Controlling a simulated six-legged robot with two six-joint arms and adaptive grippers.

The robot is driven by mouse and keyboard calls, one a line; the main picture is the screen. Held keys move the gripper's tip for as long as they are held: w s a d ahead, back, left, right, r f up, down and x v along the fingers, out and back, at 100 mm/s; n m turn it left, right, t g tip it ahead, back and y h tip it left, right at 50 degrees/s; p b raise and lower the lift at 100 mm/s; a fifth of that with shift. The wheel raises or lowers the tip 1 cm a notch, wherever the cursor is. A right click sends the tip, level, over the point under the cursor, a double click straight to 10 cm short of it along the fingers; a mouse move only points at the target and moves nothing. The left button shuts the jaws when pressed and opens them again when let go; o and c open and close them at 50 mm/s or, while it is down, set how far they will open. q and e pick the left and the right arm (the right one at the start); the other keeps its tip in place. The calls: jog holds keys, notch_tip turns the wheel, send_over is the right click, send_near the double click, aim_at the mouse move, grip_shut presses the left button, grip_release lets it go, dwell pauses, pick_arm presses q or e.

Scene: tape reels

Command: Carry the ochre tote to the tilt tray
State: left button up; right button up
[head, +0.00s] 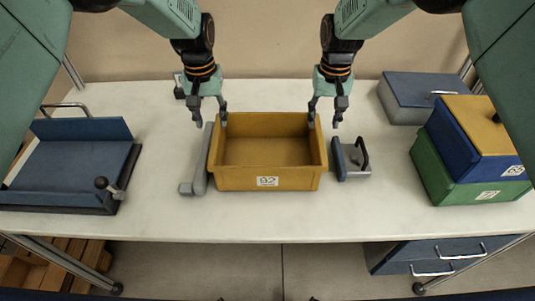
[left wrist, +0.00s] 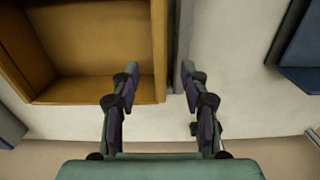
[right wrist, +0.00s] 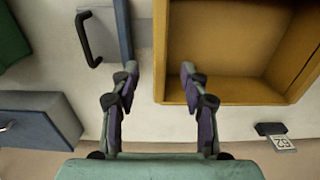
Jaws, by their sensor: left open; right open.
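The ochre tote (head: 267,184), open, empty and labelled, sits upright mid-table. It fills the left of the left wrist view (left wrist: 95,90) and the right of the right wrist view (right wrist: 230,97). The tilt tray (head: 75,165), which looks to be the blue tray with a black-knobbed lever, is at the table's left. My left gripper (head: 210,120) is open at the tote's left wall, my right gripper (head: 323,122) open at its right wall. In each wrist view a side rim runs between the spread fingers. Neither grips it; I cannot tell how far above the rim they are.
A grey bar (head: 200,165) lies close along the tote's left side. A grey block with a black handle (head: 352,160) is close on its right. Stacked green and blue boxes (head: 470,150) and a blue-grey case (head: 415,95) stand at right. Table between bar and tray is clear.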

aim_at(215, 137)
pick_arm(q)
notch_tip(215, 137, down, 8)
jog(key=shift+r, duration=0.2)
pick_arm(e)
notch_tip(215, 137, down, 8)
jog(key=shift+r, duration=0.2)
pick_arm(q)
jog(key=shift+w, duration=0.1)
grip_shut()
pick_arm(e)
jog(key=shift+w, duration=0.1)
grip_shut()
